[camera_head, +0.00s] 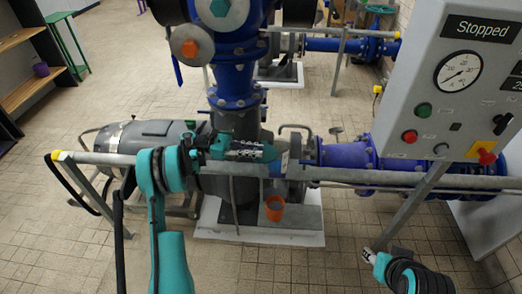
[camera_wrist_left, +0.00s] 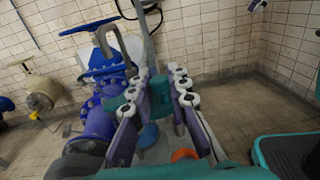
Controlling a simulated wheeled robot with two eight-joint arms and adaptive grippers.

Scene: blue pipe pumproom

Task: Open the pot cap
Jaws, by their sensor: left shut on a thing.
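My left gripper (camera_head: 262,151) reaches in from the left over the grey rail and pump. In the left wrist view its two fingers (camera_wrist_left: 158,92) are shut on a small teal piece (camera_wrist_left: 158,84). I cannot tell if this is the pot cap. An orange pot (camera_head: 275,208) stands on the pump's plinth, below and a little right of the fingertips, apart from them. Its top looks open. An orange rounded thing (camera_wrist_left: 185,155), perhaps the same pot, shows low in the left wrist view. My right gripper (camera_head: 370,256) is at the lower right; its jaws are too small to read.
A grey rail (camera_head: 400,179) runs across in front of the blue pipes (camera_head: 345,155). A control box (camera_head: 455,85) with gauge and buttons stands at the right. Wooden shelves (camera_head: 30,88) stand at the left. Tiled floor in front is clear.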

